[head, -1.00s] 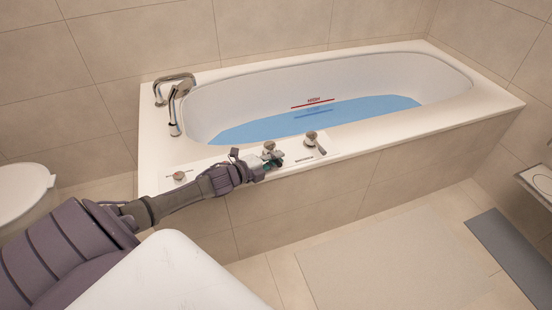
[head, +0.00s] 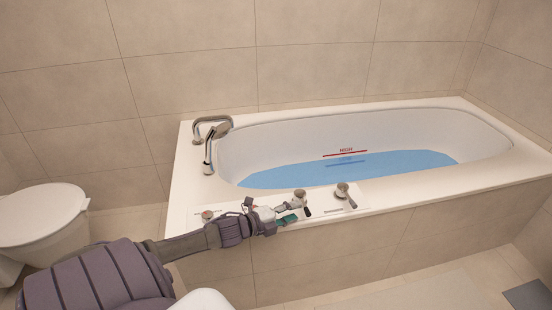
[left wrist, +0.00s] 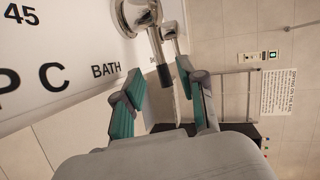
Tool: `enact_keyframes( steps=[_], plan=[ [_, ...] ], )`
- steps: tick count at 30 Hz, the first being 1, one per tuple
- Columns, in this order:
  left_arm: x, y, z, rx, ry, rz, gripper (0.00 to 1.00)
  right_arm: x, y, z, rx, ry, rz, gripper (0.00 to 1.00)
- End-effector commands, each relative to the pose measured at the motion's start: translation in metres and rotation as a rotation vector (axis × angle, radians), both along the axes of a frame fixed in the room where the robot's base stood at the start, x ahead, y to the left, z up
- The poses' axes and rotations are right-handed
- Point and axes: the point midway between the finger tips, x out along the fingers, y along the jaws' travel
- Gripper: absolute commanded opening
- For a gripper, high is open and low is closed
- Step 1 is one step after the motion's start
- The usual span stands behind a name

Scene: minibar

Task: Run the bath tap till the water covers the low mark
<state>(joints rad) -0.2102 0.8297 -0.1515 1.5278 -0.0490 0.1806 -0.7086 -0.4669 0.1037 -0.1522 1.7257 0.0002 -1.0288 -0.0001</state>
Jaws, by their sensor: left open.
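The white bath (head: 185,165) holds blue water (head: 300,176). A red HIGH mark (head: 345,154) shows on its far inner wall above the water. The blue LOW mark (head: 346,162) below it looks faint, inside the blue of the water. A chrome tap knob with a dark lever (head: 300,197) stands on the front ledge; in the left wrist view the lever (left wrist: 165,78) lies between or just beyond the fingertips, beside the word BATH. My left gripper (head: 287,215) is open beside this knob; its teal fingers (left wrist: 158,78) are apart. Contact cannot be told. My right gripper is not in view.
A second chrome lever knob (head: 343,192) stands to the right and a red-marked dial (head: 207,214) to the left. A chrome spout and hand shower (head: 212,135) stand at the bath's left end. A toilet (head: 45,220) is at far left. Floor in front is clear.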

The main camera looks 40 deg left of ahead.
Motion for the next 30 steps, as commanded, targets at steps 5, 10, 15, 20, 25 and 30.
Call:
enact_keyframes(
  steps=[5,10,15,20,25,30],
  plan=[
    [-0.035,0.007,0.006,0.000,0.004,0.000,0.40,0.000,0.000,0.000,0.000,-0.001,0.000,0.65],
    [-0.055,0.012,0.012,0.000,0.002,0.000,0.40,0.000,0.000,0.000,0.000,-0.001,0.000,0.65],
    [-0.063,0.014,0.015,0.000,0.000,0.000,0.40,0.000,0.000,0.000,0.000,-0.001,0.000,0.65],
    [-0.064,0.014,0.015,0.000,0.000,0.000,0.40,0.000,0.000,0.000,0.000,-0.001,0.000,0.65],
    [-0.064,0.014,0.015,0.000,0.000,0.000,0.40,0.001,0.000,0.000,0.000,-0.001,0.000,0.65],
    [-0.064,0.014,0.015,0.000,0.000,0.000,0.40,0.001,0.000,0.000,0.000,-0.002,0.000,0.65]
  ],
)
